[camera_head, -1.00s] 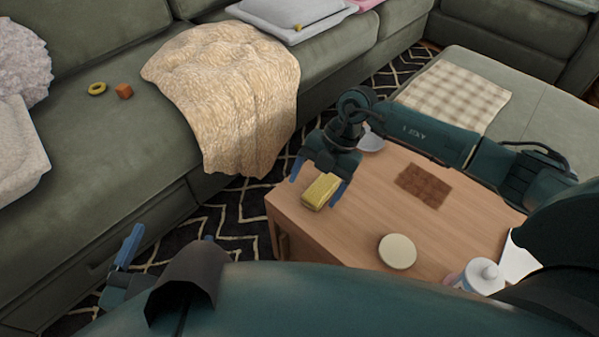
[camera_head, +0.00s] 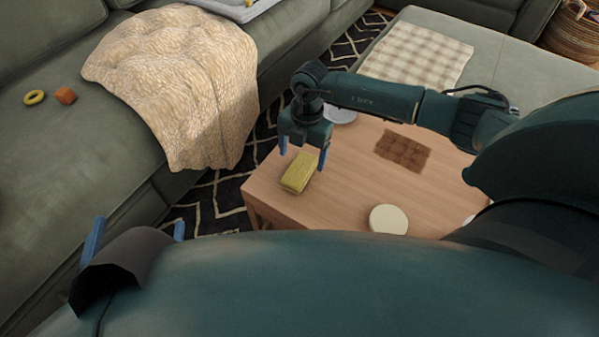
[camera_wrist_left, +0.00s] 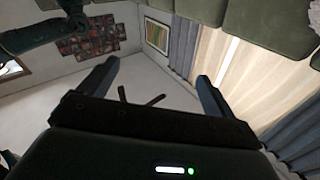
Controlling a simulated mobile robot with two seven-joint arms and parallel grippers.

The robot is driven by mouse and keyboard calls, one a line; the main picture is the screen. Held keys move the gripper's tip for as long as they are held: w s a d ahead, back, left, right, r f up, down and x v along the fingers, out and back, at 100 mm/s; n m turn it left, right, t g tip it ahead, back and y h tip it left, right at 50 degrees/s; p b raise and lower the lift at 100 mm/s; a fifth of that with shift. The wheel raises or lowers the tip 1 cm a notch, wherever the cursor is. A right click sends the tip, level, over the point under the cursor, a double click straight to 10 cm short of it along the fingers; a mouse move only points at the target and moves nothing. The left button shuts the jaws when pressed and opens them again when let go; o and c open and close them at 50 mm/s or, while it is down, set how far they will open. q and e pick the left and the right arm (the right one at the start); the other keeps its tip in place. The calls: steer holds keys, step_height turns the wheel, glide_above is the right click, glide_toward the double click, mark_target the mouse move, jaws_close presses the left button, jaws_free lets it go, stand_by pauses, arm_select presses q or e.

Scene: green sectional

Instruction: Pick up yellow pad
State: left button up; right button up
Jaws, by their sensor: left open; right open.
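The yellow pad (camera_head: 298,174) is a small yellow block lying on the wooden table (camera_head: 285,207), near its left edge. My right gripper (camera_head: 304,163) is open, with its blue fingers pointing down at the pad. One finger is to the left of the pad's far end and the other to its right. I cannot tell how far the fingertips are above the table. My left gripper (camera_head: 137,233) is open and empty at the lower left, partly hidden by my own arm. In the left wrist view its fingers (camera_wrist_left: 158,80) are apart with nothing between them.
On the table are a brown square mat (camera_head: 402,151), a round cream disc (camera_head: 388,219) and a grey dish (camera_head: 341,113) behind my right wrist. The green sofa (camera_head: 120,192) stands left, with a beige blanket (camera_head: 190,90), a yellow ring (camera_head: 34,97) and an orange cube (camera_head: 66,96).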

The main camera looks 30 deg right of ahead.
steer(key=f, duration=0.1)
steer(key=f+b, duration=0.2)
steer(key=f, duration=0.1)
steer(key=shift+s+a, duration=0.15)
steer(key=shift+a, duration=0.2)
steer(key=shift+f, duration=0.4)
arm_select(q)
steer(key=shift+w+d, duration=0.2)
arm_select(e)
steer(key=shift+c, duration=0.2)
arm_select(q)
steer(key=shift+s, duration=0.1)
arm_select(e)
steer(key=c, duration=1)
steer(key=shift+r, duration=0.1)
step_height(320, 180, up, 5)
steer(key=shift+p, duration=1.2)
arm_select(q)
steer(key=shift+a+n+g+y+p, duration=0.4)
steer(key=shift+a+y+p, duration=0.15)
steer(key=shift+p, duration=0.15)
arm_select(e)
step_height(320, 180, up, 5)
